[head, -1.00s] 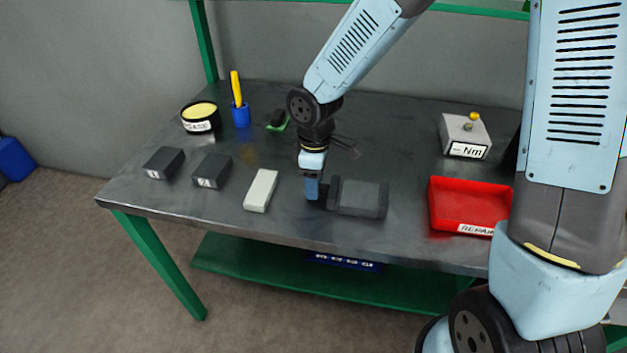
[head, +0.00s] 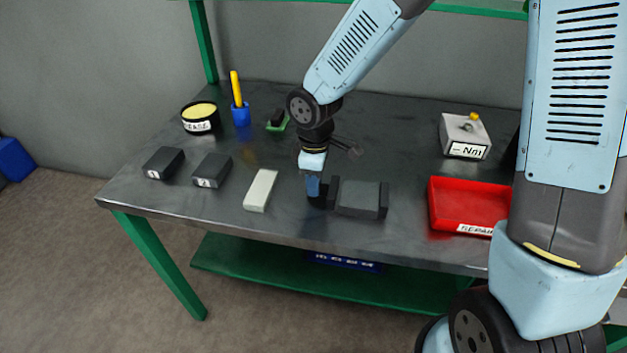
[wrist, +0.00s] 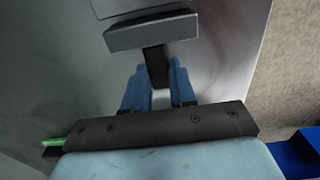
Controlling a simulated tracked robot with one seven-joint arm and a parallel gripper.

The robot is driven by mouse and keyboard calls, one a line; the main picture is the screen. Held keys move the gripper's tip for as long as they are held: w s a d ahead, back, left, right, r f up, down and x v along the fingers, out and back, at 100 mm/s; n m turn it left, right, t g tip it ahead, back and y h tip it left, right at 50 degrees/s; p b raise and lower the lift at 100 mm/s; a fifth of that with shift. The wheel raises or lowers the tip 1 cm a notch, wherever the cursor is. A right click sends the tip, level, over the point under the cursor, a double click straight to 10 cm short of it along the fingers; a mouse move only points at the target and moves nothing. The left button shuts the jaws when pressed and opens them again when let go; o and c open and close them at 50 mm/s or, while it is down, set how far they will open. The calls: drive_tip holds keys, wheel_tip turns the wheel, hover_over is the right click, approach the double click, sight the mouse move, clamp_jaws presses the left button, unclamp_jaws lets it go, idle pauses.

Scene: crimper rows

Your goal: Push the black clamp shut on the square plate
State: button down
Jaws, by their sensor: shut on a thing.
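A small green square plate (head: 284,127) with a black clamp (head: 276,118) on it lies at the back of the table, left of my arm. At this size I cannot tell whether the clamp is open or shut. My gripper (head: 313,189) is away from it, low over the middle front of the table, at the left end of a dark grey block (head: 358,197) with raised ends. In the wrist view, the blue fingers (wrist: 160,88) are shut on a black bar (wrist: 156,62) that reaches to the grey block (wrist: 152,31). The bar's far part is hidden.
A white block (head: 261,190) and two dark numbered blocks (head: 163,163) (head: 211,170) lie to the left. Behind are a yellow-topped tin (head: 199,117) and a blue cup (head: 240,114). A red tray (head: 468,205) and a grey Nm box (head: 465,135) stand to the right.

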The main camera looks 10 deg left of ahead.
drive_tip(key=shift+d, duration=0.55)
drive_tip(key=c, duration=0.9)
unclamp_jaws()
wheel_tip(320, 180, up, 14)
drive_tip(key=shift+f, duration=0.15)
